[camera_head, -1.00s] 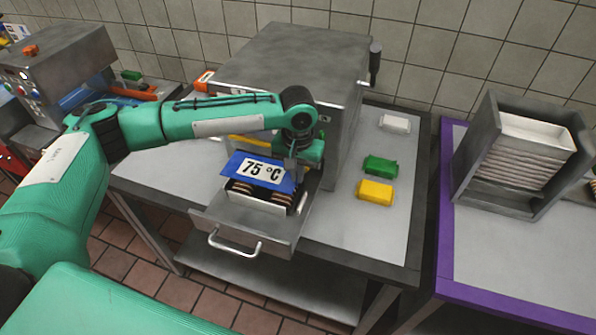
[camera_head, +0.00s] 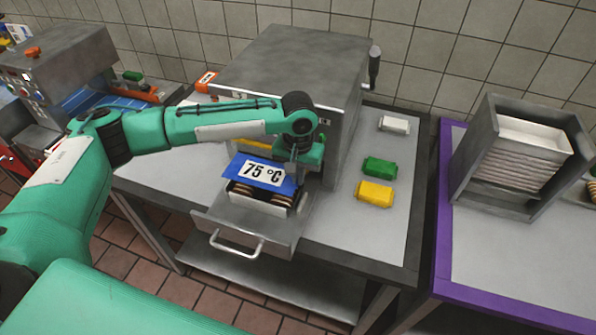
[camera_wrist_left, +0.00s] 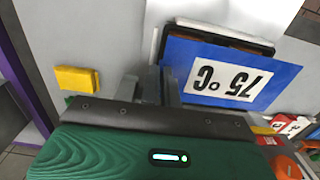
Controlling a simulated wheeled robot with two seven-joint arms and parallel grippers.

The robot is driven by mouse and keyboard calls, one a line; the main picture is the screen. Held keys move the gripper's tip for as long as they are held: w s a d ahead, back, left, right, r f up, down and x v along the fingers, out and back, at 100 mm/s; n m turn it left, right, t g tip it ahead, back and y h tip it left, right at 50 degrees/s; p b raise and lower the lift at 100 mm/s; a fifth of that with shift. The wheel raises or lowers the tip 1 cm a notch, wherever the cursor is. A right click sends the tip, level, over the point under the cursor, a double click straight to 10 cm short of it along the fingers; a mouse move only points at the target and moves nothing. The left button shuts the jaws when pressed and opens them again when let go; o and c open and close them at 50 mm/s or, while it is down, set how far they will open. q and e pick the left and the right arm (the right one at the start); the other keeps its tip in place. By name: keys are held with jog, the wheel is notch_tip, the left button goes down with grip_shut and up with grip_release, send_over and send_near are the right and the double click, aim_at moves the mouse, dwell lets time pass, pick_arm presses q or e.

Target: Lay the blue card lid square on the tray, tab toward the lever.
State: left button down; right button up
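The blue card lid (camera_head: 234,167), marked 75 °C, is above the white tray (camera_head: 240,212) in the pulled-out steel drawer (camera_head: 222,222). Dark round sandwiches show past the lid's near edge. In the left wrist view the lid (camera_wrist_left: 205,58) lies skewed to the tray (camera_wrist_left: 225,27), which shows beyond one edge. My left gripper (camera_head: 293,172) is at the lid's right end, on the side toward the black lever (camera_head: 374,66). Its fingers (camera_wrist_left: 160,88) are shut at the lid's edge; the tab is hidden. Whether the lid touches the tray is unclear. My right gripper is out of view.
The grey machine (camera_head: 290,60) stands behind the drawer. White (camera_head: 394,124), green (camera_head: 380,167) and yellow (camera_head: 375,194) blocks lie on the table to the right. A rack of white trays (camera_head: 520,155) stands on the purple-edged table. The table's front right is clear.

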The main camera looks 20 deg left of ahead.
pick_arm(q)
jog(key=shift+f, duration=2.7)
jog(key=shift+f, duration=0.1)
jog(key=c, duration=1.6)
grip_release()
